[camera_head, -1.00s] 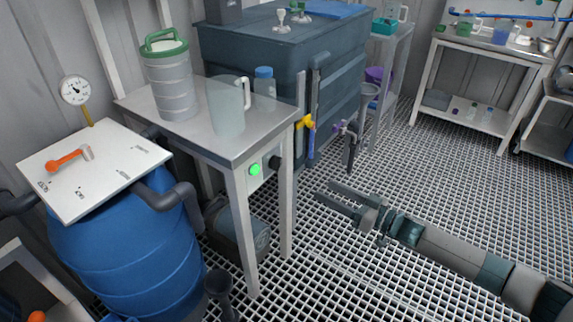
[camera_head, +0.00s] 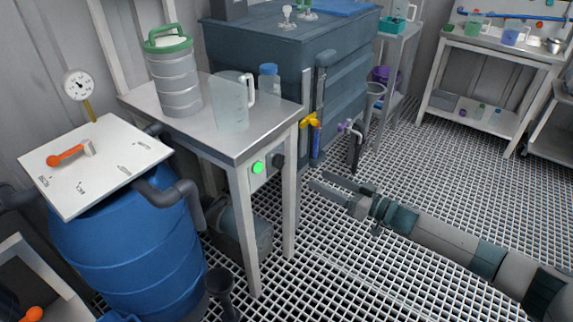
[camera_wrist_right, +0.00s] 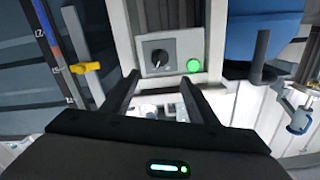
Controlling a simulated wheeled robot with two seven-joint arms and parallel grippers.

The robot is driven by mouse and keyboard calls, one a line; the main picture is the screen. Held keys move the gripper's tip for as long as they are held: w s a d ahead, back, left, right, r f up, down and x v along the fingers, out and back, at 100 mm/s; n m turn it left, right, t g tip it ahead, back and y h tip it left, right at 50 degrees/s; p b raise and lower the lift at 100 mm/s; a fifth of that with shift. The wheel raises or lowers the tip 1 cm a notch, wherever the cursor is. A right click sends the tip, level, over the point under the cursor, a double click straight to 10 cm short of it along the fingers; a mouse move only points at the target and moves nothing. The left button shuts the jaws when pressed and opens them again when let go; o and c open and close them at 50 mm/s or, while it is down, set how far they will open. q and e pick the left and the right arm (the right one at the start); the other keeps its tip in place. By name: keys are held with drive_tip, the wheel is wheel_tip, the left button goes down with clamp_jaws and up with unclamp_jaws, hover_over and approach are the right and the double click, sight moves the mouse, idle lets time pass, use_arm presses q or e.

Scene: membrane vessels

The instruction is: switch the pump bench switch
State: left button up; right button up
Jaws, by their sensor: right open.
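The pump bench (camera_head: 240,150) has a grey switch panel under its top, on the side facing my right arm. The panel carries a black rotary knob (camera_head: 278,161) and a lit green lamp (camera_head: 257,168). In the right wrist view the knob (camera_wrist_right: 158,58) has a pale pointer line, and the green lamp (camera_wrist_right: 193,65) is to its right on the panel (camera_wrist_right: 172,44). My right gripper (camera_head: 317,179) points at the panel with its fingers apart and empty. In the right wrist view the fingertips (camera_wrist_right: 160,78) frame the area just below the knob, apart from it. My left gripper is not in view.
A blue barrel (camera_head: 130,245) with a white lid stands left of the bench. A dark tank (camera_head: 285,60) with a yellow-handled valve (camera_head: 310,122) stands behind. A pump (camera_head: 240,225) sits under the bench. The grating floor (camera_head: 400,270) around my right arm is clear.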

sight(283, 163)
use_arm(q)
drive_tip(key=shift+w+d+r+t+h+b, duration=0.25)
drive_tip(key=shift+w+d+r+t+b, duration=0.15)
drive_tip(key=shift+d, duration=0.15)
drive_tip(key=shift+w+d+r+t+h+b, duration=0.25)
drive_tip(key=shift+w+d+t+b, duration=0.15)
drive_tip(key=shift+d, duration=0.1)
use_arm(e)
drive_tip(key=x, duration=1.3)
drive_tip(key=shift+w+a, duration=0.25)
drive_tip(key=shift+a, duration=0.1)
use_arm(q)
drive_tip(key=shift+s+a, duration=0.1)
use_arm(e)
drive_tip(key=c, duration=1.1)
drive_tip(key=shift+o, duration=0.2)
